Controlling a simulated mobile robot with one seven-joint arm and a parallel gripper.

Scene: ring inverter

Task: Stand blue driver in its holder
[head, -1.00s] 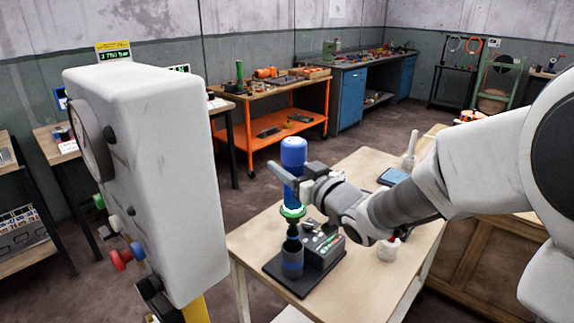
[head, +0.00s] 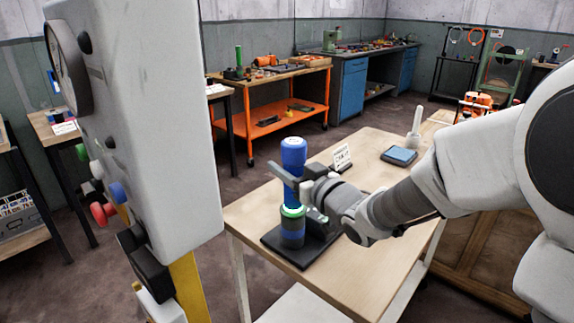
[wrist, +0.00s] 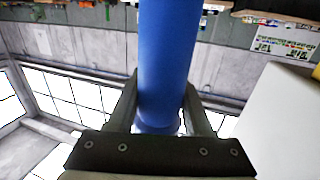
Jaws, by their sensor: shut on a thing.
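The blue driver (head: 293,158) is upright in the head view, with a green ring (head: 292,211) low on it. My gripper (head: 291,182) is shut on the driver's blue body. In the wrist view the driver (wrist: 166,60) runs up between the two fingers (wrist: 163,112). The holder, a dark blue and black cup (head: 291,236) on a black base (head: 275,240), stands on the wooden table. The ring is right above the cup's rim, and the driver's lower black part is hidden, apparently inside the cup. Whether the driver is fully seated I cannot tell.
The table (head: 335,255) also bears a small white sign (head: 342,157), a blue-topped pad (head: 399,155) and a white upright object (head: 414,128). A black box beside the holder is partly hidden by my arm. A large pale machine housing (head: 160,130) stands close at left.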

